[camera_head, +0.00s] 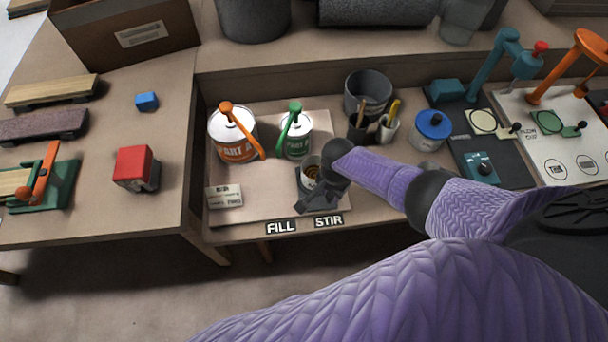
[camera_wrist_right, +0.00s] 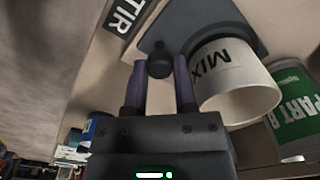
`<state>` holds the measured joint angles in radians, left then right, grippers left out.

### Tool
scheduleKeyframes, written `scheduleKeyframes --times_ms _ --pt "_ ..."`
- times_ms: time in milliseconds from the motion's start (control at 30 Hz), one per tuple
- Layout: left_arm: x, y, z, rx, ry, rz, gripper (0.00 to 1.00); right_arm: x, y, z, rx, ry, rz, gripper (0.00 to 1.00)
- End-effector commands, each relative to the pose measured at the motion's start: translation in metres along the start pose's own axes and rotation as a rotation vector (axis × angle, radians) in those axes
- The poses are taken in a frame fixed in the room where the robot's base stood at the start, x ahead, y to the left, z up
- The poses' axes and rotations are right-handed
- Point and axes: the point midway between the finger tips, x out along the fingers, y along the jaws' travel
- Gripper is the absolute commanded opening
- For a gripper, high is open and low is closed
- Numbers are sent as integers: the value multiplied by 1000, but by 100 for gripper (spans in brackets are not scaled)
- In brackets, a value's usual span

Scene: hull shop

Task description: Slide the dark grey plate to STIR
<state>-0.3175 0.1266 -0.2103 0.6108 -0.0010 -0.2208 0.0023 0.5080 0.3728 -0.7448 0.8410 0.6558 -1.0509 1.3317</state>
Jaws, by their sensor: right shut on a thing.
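The dark grey plate (camera_head: 299,181) lies on the beige board behind the FILL label (camera_head: 281,227) and the STIR label (camera_head: 328,222), largely hidden by my right gripper. In the right wrist view the plate (camera_wrist_right: 178,22) carries a white MIX cup (camera_wrist_right: 222,78) and has a small dark knob (camera_wrist_right: 158,64). My left gripper is not in view.
A PART A can (camera_head: 235,140) with an orange lever and a green-labelled can (camera_head: 295,138) stand behind the plate. A small card (camera_head: 224,196) sits at left.

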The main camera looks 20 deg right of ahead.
Motion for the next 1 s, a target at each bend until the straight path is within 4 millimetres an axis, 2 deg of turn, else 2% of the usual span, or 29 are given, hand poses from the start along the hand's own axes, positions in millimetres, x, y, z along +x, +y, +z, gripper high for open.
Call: scheduleKeyframes --times_ms 133,467,500,567,933,1000 --pt "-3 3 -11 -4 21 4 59 0 15 -13 1 -1 2 0" --pt "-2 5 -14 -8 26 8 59 2 19 -16 0 0 7 0" --pt "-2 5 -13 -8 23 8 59 2 19 -16 0 0 7 36" --pt "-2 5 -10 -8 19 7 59 2 19 -17 0 0 8 49" --pt "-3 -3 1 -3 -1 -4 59 1 18 -16 0 -2 3 49" --pt "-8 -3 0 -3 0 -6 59 -5 17 -16 0 -1 2 49"
